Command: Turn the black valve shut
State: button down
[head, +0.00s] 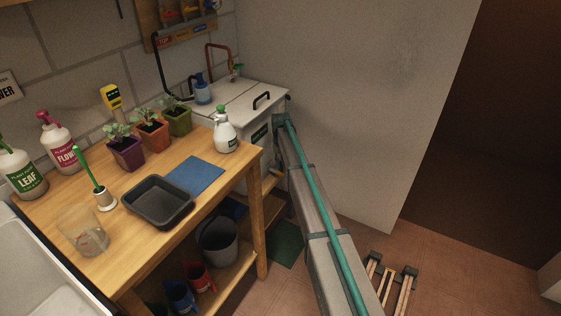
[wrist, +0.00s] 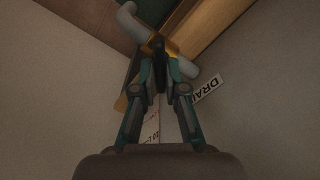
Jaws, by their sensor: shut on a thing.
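In the wrist view, my gripper (wrist: 159,66) has its two teal-and-dark fingers closed in on a narrow black piece between them, which looks like the handle of the black valve (wrist: 157,78). A brass fitting (wrist: 152,44) and a pale grey pipe (wrist: 131,22) lie just beyond the fingertips. A white label (wrist: 208,88) beginning "DRAI" is on the wall to the right of the fingers. How far the valve is turned cannot be told. In the head view, the gripper and valve are hidden beyond my arm, low beside the white cabinet.
The white cabinet (head: 232,103) stands at the back. The wooden bench (head: 222,178) holds potted seedlings (head: 152,132), a black tray (head: 158,222), a blue mat (head: 195,175) and bottles. A grey bucket (head: 218,242) sits on its lower shelf. Wooden slats (head: 391,280) lie on the floor at right.

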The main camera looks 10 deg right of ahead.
jog(key=m+p, duration=0.1)
jog(key=m, duration=0.2)
jog(key=shift+d+r+m, duration=0.1)
jog(key=shift+m, duration=0.2)
jog(key=shift+d+m+p, duration=0.1)
jog(key=shift+m+p, duration=0.55)
jog(key=shift+m, duration=1.45)
jog(key=c, duration=1.2)
grip_release()
notch_tip(320, 180, up, 12)
jog(key=shift+f, duration=0.1)
